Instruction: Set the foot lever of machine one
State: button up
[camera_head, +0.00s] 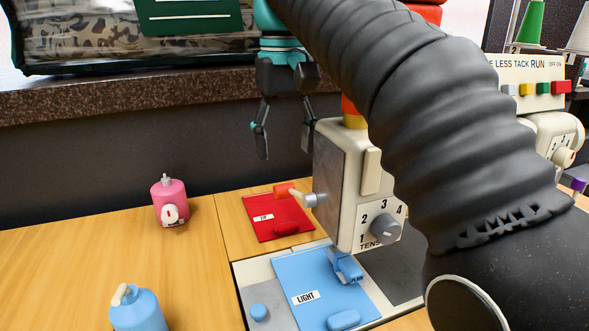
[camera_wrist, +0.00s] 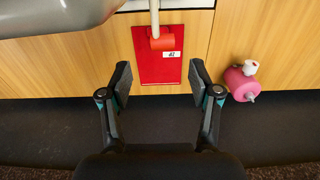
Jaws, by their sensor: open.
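Machine one appears to be the cream sewing-machine head (camera_head: 345,190) in the head view, with a tension dial marked with numbers on its front. A pale lever with a red cylindrical grip (camera_head: 284,190) sticks out of its left side, over a red plate (camera_head: 258,226). In the wrist view the lever's red grip (camera_wrist: 161,42) hangs in front of the red plate (camera_wrist: 157,70), above and apart from my fingertips. My gripper (camera_head: 284,130) points down, open and empty, behind and above the lever. In the wrist view my gripper (camera_wrist: 160,82) has its fingers spread wide.
A pink bottle (camera_head: 170,203) stands on the wooden table left of the red plate. A blue bottle (camera_head: 138,311) stands nearer. A blue plate labelled LIGHT (camera_head: 310,285) lies below the machine head. A bagged comforter (camera_head: 130,35) rests on the dark ledge (camera_head: 130,88) behind.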

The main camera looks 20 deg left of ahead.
jog(key=shift+s+f, duration=0.2)
jog(key=shift+f, duration=3.3)
grip_shut()
